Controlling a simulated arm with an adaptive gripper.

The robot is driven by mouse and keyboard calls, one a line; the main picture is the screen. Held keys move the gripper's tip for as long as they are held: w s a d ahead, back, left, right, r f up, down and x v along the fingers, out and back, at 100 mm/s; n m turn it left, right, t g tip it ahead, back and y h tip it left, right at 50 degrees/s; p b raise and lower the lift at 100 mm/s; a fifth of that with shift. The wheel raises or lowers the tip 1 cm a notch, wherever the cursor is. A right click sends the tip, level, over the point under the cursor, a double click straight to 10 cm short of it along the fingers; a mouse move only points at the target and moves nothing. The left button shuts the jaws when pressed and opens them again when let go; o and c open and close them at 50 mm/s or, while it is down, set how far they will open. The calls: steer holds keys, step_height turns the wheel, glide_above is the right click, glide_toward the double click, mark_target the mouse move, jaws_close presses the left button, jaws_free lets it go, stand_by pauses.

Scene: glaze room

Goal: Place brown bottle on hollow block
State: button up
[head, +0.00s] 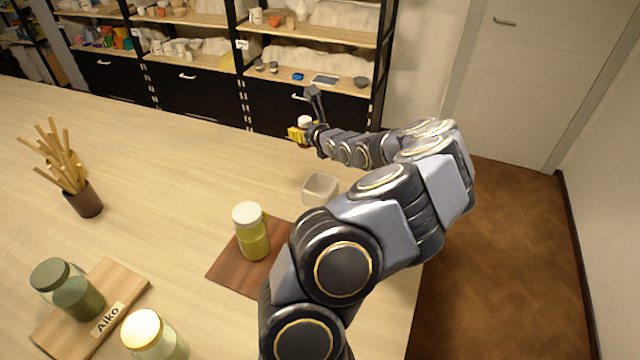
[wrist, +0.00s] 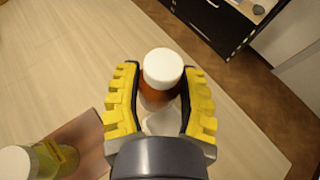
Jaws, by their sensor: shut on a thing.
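The brown bottle (wrist: 158,102) has a white cap and amber-brown sides. In the wrist view it sits between the two yellow-padded fingers of my gripper (wrist: 160,76), which is shut on it. In the head view my gripper (head: 304,129) is over the far right part of the table, and only the bottle's white cap (head: 305,121) shows clearly. The hollow block (head: 320,188) is a small whitish open box on the table, nearer than my gripper and apart from it. In the wrist view a pale part of the block (wrist: 160,124) shows below the bottle, mostly hidden.
A yellow-green jar (head: 253,240) with a white lid stands on a dark brown board (head: 226,268). More jars stand near a light board (head: 123,285) labelled Aiko. A brown cup (head: 86,203) holds wooden sticks. Shelves stand behind; the table's middle is clear.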

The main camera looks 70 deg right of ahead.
steer(key=s+d, duration=0.2)
steer(key=s, duration=0.2)
glide_above(321, 184)
step_height(321, 184, down, 5)
steer(key=shift+m+g, duration=0.3)
steer(key=shift+g, duration=0.1)
steer(key=shift+f, duration=4.15)
steer(key=o, duration=1)
steer(key=shift+f, duration=0.1)
